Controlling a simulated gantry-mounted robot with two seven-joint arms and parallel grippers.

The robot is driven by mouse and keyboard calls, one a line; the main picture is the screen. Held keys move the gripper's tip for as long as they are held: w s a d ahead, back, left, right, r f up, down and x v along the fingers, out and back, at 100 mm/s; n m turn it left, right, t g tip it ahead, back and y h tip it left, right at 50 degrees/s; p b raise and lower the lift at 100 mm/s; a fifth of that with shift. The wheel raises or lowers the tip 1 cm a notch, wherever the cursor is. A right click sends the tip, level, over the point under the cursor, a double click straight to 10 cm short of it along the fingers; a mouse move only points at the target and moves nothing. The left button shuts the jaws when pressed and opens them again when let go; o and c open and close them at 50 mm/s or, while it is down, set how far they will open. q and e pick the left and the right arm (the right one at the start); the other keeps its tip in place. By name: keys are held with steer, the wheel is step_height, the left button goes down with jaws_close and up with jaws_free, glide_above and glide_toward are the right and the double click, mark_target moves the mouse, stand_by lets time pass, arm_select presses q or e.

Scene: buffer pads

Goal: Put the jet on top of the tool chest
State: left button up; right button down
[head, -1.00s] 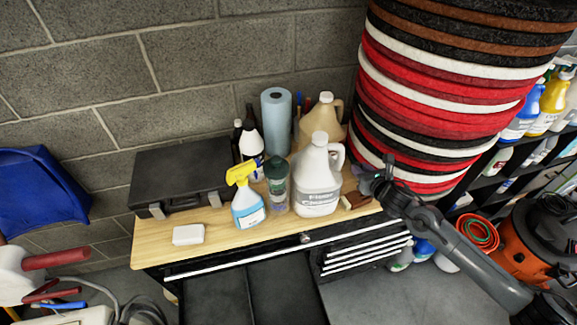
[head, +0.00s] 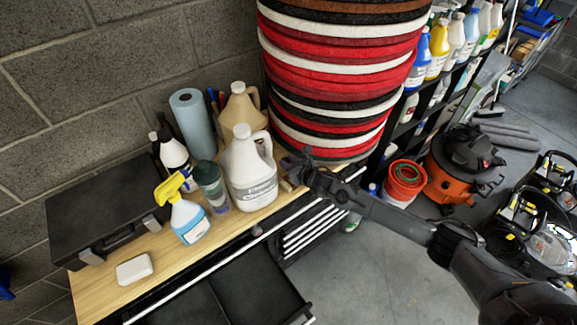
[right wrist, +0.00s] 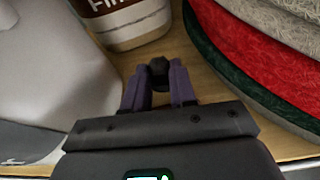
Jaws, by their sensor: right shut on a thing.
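My right gripper (head: 292,168) is over the right end of the tool chest's wooden top (head: 155,250), beside a white jug. In the right wrist view its purple-grey fingers (right wrist: 158,82) are closed around a small, dark, faceted piece, which I take to be the jet (right wrist: 158,69). Most of the jet is hidden between the fingers. I cannot tell whether it touches the wooden top. In the head view it is too small and dark to make out. The tool chest has dark drawers with light edges, one of them pulled out. My left gripper is not in view.
The white jug (head: 250,175), a spray bottle (head: 185,215), a blue paper roll (head: 193,122), a black case (head: 95,212) and a white soap-like block (head: 134,269) stand on the top. A tall stack of pads (head: 335,70) rises close behind my gripper.

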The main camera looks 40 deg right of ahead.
steer(key=shift+f, duration=0.85)
steer(key=shift+f, duration=0.2)
steer(key=c, duration=0.9)
jaws_free()
steer(key=shift+r, duration=0.15)
